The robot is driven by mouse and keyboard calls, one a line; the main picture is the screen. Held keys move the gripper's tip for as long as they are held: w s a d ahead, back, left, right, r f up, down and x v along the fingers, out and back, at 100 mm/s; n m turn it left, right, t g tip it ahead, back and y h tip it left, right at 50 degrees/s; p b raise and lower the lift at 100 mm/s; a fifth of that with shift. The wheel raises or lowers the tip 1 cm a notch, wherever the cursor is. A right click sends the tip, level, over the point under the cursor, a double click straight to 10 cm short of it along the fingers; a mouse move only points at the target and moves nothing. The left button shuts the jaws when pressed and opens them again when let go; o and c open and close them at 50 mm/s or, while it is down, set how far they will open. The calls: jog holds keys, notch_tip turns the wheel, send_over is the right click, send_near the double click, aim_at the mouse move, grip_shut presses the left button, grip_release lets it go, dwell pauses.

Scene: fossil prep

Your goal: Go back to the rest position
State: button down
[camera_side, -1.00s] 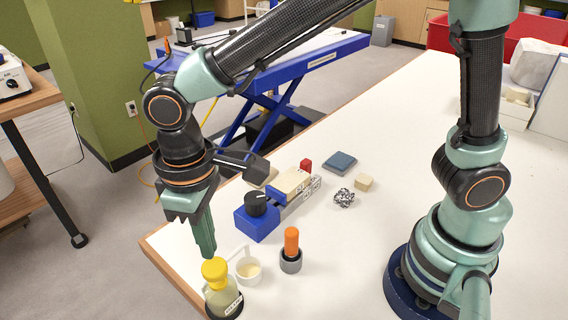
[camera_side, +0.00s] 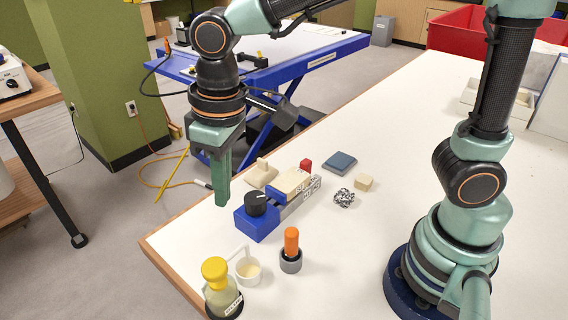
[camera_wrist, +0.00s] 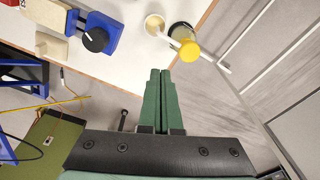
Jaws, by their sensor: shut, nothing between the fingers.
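My gripper (camera_side: 222,195) is shut and empty, with its green fingers together and pointing down. It hangs in the air left of the blue clamp, above the table's left edge. In the wrist view my gripper (camera_wrist: 159,75) shows its closed fingertips near the table edge, apart from every object. The white table (camera_side: 350,262) carries the work items. No marker for a rest position shows.
A yellow-capped bottle (camera_side: 223,290), a small cup (camera_side: 248,272) and an orange-handled tool in a grey holder (camera_side: 291,252) stand near the front edge. A blue clamp (camera_side: 258,222) with a black knob holds a beige block (camera_side: 291,182).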

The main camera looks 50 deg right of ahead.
jog(key=s+d+r+m+t, duration=0.1)
jog(key=d+r+m+t, duration=0.1)
jog(key=d, duration=0.8)
jog(key=s+d+r+m+t, duration=0.1)
jog(key=d+r+m+t, duration=0.1)
jog(key=d, duration=0.9)
jog(key=shift+m+t+h, duration=0.3)
jog(key=shift+m, duration=0.1)
